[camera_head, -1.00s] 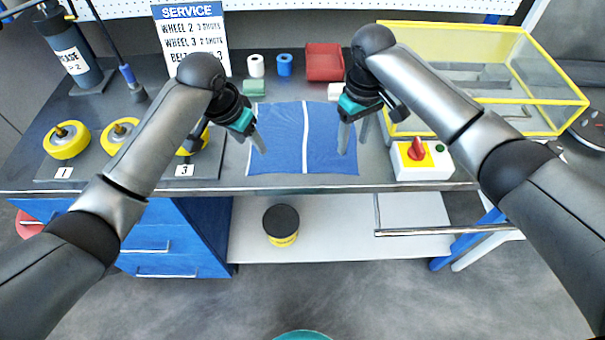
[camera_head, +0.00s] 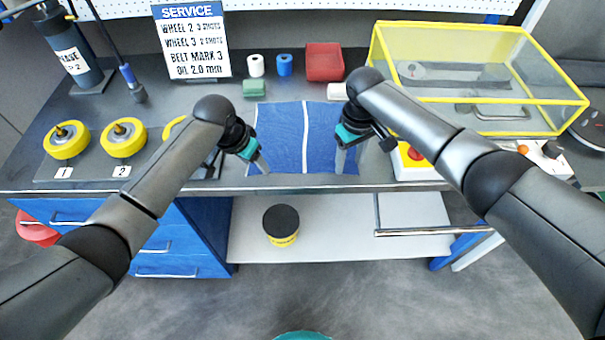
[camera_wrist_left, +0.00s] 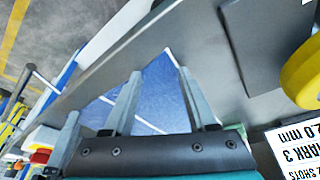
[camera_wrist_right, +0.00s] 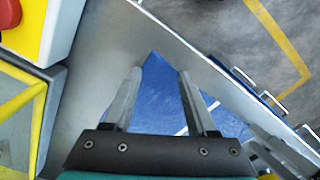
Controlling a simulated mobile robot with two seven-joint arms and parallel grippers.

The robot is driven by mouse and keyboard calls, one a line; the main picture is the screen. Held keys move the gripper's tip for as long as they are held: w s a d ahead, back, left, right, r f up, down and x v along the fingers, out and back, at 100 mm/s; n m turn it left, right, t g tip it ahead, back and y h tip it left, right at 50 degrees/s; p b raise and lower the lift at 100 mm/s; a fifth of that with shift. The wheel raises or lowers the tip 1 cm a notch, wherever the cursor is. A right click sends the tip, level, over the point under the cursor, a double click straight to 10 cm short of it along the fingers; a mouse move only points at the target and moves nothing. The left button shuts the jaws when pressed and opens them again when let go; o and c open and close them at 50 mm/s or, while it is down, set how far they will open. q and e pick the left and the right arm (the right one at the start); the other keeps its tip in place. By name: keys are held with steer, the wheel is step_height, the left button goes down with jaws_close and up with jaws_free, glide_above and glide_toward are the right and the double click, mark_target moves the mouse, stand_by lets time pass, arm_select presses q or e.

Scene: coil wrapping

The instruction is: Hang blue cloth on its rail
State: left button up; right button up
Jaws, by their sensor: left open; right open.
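The blue cloth (camera_head: 285,130) with a white stripe lies flat on the grey bench top, its near edge along the bench's front edge. My left gripper (camera_head: 260,166) is open over the cloth's near left corner. My right gripper (camera_head: 347,164) is open over its near right corner. The cloth shows between the open fingers in the left wrist view (camera_wrist_left: 152,95) and the right wrist view (camera_wrist_right: 158,95). I cannot tell whether the fingertips touch it. A bare silver rail (camera_head: 430,232) is at the bench's front, right of the cloth and below the top.
A red-knobbed switch box (camera_head: 413,160) and a yellow-framed clear case (camera_head: 480,85) stand at the right. Yellow wheels (camera_head: 66,140) stand at the left.

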arm_select(q)
steer(key=shift+f, duration=0.2)
arm_select(e)
steer(key=shift+f, duration=0.2)
arm_select(q)
steer(key=shift+c, duration=0.4)
arm_select(e)
steer(key=shift+c, duration=0.4)
arm_select(q)
steer(key=shift+s, duration=0.15)
jaws_close()
arm_select(e)
steer(key=shift+s, duration=0.1)
steer(key=c, duration=0.8)
jaws_close()
arm_select(q)
steer(key=shift+a+f, duration=0.1)
arm_select(e)
steer(key=shift+d+f, duration=0.1)
